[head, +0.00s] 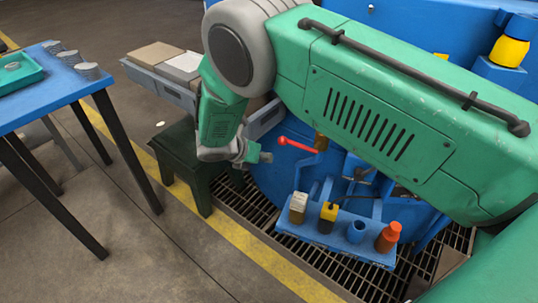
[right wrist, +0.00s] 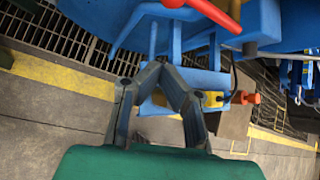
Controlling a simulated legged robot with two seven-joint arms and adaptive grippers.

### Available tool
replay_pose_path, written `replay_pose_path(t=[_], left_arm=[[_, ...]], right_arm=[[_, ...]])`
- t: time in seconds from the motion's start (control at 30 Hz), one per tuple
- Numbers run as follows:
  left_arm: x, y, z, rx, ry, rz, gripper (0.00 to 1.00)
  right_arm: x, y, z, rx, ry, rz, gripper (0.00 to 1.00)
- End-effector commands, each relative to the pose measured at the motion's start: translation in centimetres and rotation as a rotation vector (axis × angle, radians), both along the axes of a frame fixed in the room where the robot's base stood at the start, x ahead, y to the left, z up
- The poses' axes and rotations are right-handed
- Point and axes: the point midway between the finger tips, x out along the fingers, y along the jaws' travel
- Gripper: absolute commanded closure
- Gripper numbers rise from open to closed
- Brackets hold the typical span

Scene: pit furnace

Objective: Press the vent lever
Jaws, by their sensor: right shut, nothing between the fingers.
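The vent lever looks like the red lever with a rounded knob (head: 299,146) on the blue furnace body (head: 275,182) in the head view. A red bar that looks like part of it crosses the top of the right wrist view (right wrist: 214,12). My right gripper (head: 264,157) is just left of and slightly below the knob, apart from it in the picture. In the right wrist view its fingertips (right wrist: 162,70) come together, shut and empty, below the red bar. I cannot tell the exact gap in depth. My left gripper is not in view.
A blue shelf (head: 330,247) below holds small containers, including an orange-red bottle (head: 388,237). A dark green stool (head: 190,160) and grey trays (head: 160,88) stand beside my right arm. A blue table (head: 55,95) is at left. Floor grating (head: 270,232) lies below.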

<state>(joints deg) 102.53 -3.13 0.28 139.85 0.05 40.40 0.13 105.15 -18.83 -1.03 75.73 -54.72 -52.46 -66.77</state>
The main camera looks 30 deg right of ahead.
Motion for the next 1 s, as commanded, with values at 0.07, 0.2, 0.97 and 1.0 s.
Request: replay_pose_path(t=[0.07, 0.2, 0.97, 1.0], left_arm=[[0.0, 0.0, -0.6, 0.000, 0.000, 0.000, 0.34], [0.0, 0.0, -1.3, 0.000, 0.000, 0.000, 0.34], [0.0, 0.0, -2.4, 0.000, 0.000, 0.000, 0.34], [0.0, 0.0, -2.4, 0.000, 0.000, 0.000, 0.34]], right_arm=[[0.1, -1.2, -1.4, 0.001, 0.001, -0.003, 1.00], [0.4, -3.3, -3.6, 0.002, 0.001, -0.004, 1.00], [2.9, -6.8, -2.3, 0.000, -0.001, -0.001, 1.00], [2.9, -6.8, -2.3, 0.000, -0.001, -0.001, 1.00]])
